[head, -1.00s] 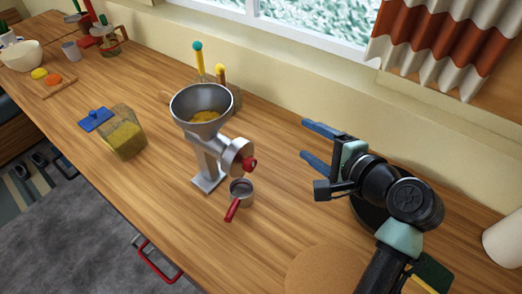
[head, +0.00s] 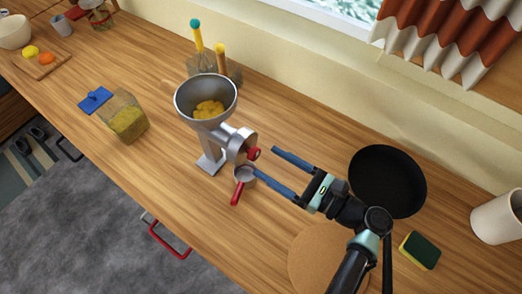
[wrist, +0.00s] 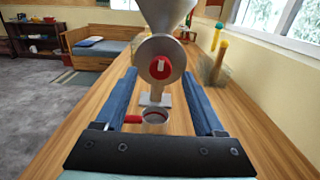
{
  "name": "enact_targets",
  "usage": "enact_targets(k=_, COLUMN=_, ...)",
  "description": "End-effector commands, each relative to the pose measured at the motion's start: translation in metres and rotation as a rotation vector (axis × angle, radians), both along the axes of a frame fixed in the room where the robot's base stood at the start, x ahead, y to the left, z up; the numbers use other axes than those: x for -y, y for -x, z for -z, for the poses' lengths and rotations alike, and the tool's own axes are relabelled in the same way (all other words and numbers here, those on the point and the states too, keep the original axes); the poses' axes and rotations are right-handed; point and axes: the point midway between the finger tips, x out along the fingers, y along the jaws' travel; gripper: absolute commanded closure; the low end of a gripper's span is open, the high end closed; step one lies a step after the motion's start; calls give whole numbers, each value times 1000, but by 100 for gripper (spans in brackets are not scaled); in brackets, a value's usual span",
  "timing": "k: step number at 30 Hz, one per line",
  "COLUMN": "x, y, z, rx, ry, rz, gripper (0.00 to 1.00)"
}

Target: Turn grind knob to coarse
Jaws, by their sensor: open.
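A grey metal grinder (head: 210,140) with a wide funnel hopper holding yellow pieces stands on the wooden counter. Its red grind knob (head: 253,153) sits on the round face at its right side. The knob also shows in the wrist view (wrist: 160,67), with a pale mark near its top. My gripper (head: 266,170) is open, its blue fingers pointing at the grinder face, just short of the knob. A small metal cup with a red handle (head: 242,180) stands below the knob.
A black pan (head: 388,182), a sponge (head: 420,250), a round cork mat (head: 322,262) and a white canister (head: 497,217) are on the right. A jar (head: 127,118) stands left of the grinder. Utensils (head: 212,62) stand behind it near the wall.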

Motion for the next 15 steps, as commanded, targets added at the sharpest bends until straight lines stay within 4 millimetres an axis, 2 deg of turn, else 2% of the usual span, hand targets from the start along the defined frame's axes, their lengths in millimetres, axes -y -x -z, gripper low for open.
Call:
enact_targets(k=1, x=-8, y=-5, z=-2, rx=0, ry=0, rz=-3, gripper=29)
enact_targets(k=6, x=-24, y=-17, z=-1, rx=1, ry=1, rz=-1, gripper=29)
enact_targets(k=15, x=-29, y=-22, z=0, rx=2, ry=3, rz=1, gripper=29)
